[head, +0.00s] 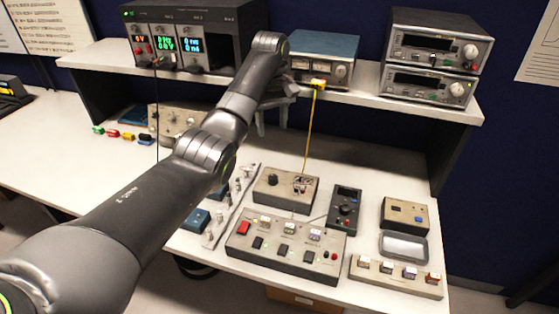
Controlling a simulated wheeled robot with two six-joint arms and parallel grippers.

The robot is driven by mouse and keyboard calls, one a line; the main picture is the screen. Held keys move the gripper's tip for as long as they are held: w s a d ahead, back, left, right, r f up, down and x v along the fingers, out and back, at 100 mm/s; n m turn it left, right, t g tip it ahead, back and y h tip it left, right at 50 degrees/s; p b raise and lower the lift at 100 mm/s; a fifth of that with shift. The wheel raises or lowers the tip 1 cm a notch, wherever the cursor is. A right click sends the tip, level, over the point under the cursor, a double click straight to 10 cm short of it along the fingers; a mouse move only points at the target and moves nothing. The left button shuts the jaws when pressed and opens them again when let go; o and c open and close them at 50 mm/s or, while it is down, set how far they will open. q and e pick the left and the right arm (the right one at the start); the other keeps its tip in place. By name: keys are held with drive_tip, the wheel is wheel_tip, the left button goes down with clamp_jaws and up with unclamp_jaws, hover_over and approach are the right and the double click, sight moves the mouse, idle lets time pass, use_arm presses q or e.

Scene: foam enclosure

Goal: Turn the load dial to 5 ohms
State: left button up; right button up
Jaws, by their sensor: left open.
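My left arm reaches in from the left, and its gripper (272,126) hangs down in front of the upper shelf. Its two fingers are apart with nothing seen between them. Beyond and below it, a beige box (296,200) sits on the bench with a black round knob (273,180) on its top left. A black handheld-like unit (344,210) with a small screen and a knob stands to its right. I cannot read any ohm markings, so which knob is the load dial is unclear. The gripper is apart from both units. My right gripper is out of view.
A yellow lead (309,135) runs from a blue-topped meter (324,58) down to the beige box. A switch panel (285,250) lies in front. Stacked instruments (437,50) and a power supply (180,40) stand on the shelf. A tray (404,246) is at the right.

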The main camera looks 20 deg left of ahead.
use_arm(q)
hover_over(273, 177)
wheel_tip(273, 177, down, 6)
wheel_tip(273, 177, down, 6)
drive_tip(key=shift+r, duration=0.15)
wheel_tip(273, 177, down, 4)
drive_tip(key=shift+r, duration=0.1)
drive_tip(key=shift+f, duration=0.5)
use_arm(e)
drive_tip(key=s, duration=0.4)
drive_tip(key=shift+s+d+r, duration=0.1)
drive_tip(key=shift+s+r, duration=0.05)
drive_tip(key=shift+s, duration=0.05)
